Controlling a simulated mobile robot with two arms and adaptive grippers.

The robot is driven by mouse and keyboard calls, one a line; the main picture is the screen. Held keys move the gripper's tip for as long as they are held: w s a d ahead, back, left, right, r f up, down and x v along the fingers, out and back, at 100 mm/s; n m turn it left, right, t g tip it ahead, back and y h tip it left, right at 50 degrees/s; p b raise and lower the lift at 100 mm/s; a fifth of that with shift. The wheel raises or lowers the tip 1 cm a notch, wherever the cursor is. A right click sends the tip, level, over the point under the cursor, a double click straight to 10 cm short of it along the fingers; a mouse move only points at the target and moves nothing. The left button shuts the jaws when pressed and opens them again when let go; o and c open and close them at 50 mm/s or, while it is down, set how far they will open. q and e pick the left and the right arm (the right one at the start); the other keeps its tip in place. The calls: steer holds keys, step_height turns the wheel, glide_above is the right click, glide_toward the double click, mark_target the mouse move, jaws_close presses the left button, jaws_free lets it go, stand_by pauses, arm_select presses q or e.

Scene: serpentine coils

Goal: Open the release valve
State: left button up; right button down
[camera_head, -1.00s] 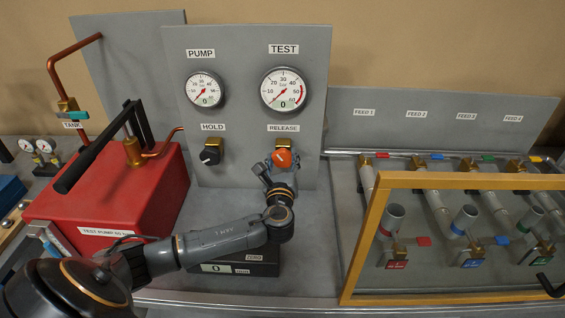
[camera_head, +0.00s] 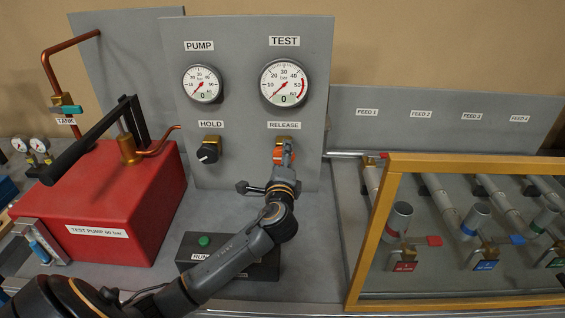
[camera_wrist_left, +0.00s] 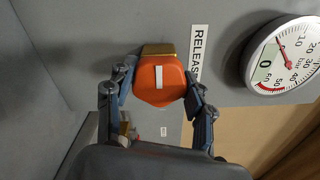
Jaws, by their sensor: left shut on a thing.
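The release valve has an orange knob (camera_head: 279,156) on a brass body, under the RELEASE label (camera_head: 284,125) on the grey panel. My left gripper (camera_wrist_left: 160,88) is shut on this knob, with one finger on each side of it in the left wrist view. The white mark on the knob runs parallel to the long side of the RELEASE label. In the head view the gripper covers part of the knob. The TEST gauge (camera_head: 284,83) and the PUMP gauge (camera_head: 202,84) both show 0. My right gripper is not in view.
The HOLD valve's black knob (camera_head: 207,153) is left of the release valve. A red test pump (camera_head: 115,200) with a black lever stands further left. A dark box with a green button (camera_head: 204,241) lies below my arm. A yellow-framed guard (camera_head: 376,235) stands right, before the feed pipes.

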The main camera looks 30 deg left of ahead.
arm_select(q)
steer(key=n+b, duration=0.2)
steer(key=n, duration=0.2)
steer(key=shift+f, duration=0.15)
steer(key=shift+n+b, duration=0.3)
steer(key=shift+n, duration=1)
steer(key=o, duration=1.2)
steer(key=shift+c, duration=0.2)
steer(key=v, duration=1.2)
